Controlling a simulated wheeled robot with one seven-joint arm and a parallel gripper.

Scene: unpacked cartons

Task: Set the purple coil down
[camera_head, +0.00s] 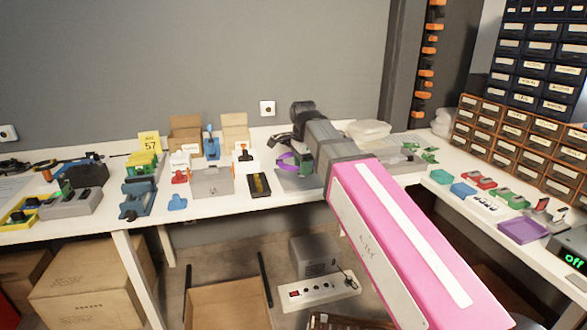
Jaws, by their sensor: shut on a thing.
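The purple coil (287,160) is a small curved purple piece, partly hidden at the left side of my gripper. My gripper (283,154) is shut on the coil, near the middle of the white workbench. A dark grey flat block (292,182) lies on the bench below it. I cannot tell whether the coil touches the block or is held above it. My pink and grey arm hides the bench to the right of the gripper.
A grey box (212,182), a black and yellow piece (259,186) and blue vises (138,198) stand to the left. A purple tray (523,230) and small coloured parts lie on the right bench. Drawer cabinets (516,132) stand at the right. An open carton (228,306) is on the floor.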

